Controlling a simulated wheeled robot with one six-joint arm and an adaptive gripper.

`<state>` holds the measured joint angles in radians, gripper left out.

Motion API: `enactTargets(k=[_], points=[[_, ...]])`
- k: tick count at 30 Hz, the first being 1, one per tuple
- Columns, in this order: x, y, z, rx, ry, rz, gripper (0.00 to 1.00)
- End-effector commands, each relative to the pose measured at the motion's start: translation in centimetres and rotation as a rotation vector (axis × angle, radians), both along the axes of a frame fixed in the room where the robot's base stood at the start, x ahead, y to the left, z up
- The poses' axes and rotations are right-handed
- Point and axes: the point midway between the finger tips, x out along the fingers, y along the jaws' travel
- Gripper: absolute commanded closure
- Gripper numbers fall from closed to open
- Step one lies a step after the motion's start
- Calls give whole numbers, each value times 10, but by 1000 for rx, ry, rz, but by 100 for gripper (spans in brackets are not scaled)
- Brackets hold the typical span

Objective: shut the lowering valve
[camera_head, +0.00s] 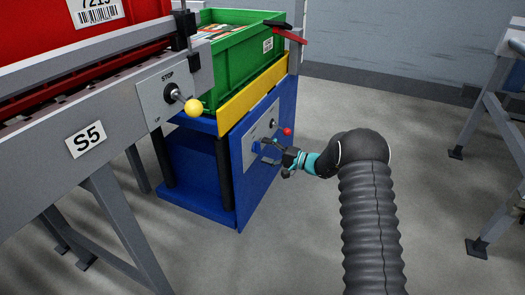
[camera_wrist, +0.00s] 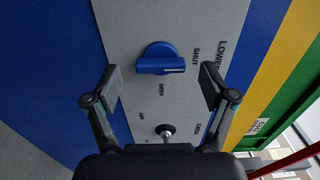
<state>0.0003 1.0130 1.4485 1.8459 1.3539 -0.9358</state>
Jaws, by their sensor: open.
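The lowering valve is a round blue knob with a raised bar (camera_wrist: 160,62) on a grey plate (camera_wrist: 215,18), in the middle of the wrist view. A white line marks the bar's right end. The bar lies crosswise in that view, with "SHUT" printed to its right and "OPEN" below it. My gripper (camera_wrist: 162,86) is open, one finger to each side of the knob and apart from it. In the head view my gripper (camera_head: 268,153) is in front of the plate on the blue lift table (camera_head: 252,205), and the valve is small and partly hidden there.
A red-knobbed lever (camera_head: 287,131) stands on the same plate, close to my gripper. A green crate (camera_head: 235,75) sits on top, above a yellow strip (camera_head: 250,98). A yellow-knobbed switch (camera_head: 193,106) is on the S5 conveyor at left. Grey floor (camera_head: 300,245) is clear around my arm.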

Motion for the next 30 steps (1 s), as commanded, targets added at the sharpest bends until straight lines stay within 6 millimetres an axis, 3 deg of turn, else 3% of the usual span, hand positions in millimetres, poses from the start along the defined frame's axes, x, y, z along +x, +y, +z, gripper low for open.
enactTargets(k=[9, 15, 21, 30], points=[[-21, -59, 0, 0, 0, -2, 17], [-31, -86, 0, 0, -1, -1, 17], [-36, -97, 0, 0, -1, 1, 17], [-36, -97, 0, 0, -1, 1, 17]])
